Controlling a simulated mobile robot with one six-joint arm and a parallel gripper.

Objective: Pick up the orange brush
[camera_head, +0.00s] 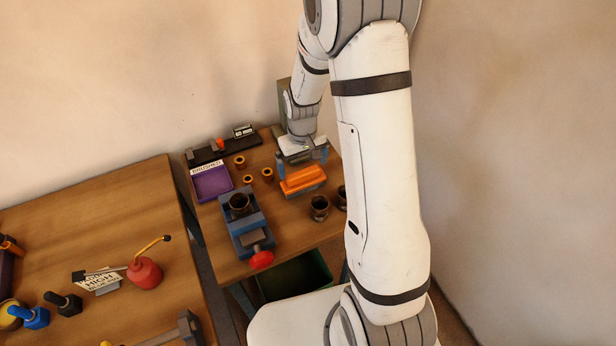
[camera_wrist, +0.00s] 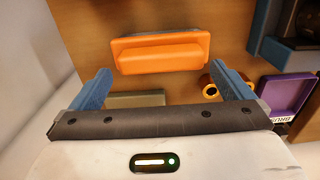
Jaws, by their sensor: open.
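The orange brush (camera_head: 303,179) has an orange top over a grey-blue base and lies on the right part of the small wooden table. In the wrist view the orange brush (camera_wrist: 160,53) lies ahead of my gripper, just beyond the fingertips and crosswise between them. My gripper (camera_head: 302,166) is over the brush in the head view, with its blue fingers spread apart. In the wrist view my gripper (camera_wrist: 168,82) is open and empty between its two blue fingers. Whether a finger touches the brush cannot be told.
A purple tray (camera_head: 212,184) with a label and several small orange-brass rings (camera_head: 249,180) lie left of the brush. A blue vise (camera_head: 246,222) stands front left, and dark cups (camera_head: 320,207) stand in front. A wall is behind. A second table (camera_head: 120,215) holds a red oil can (camera_head: 144,273).

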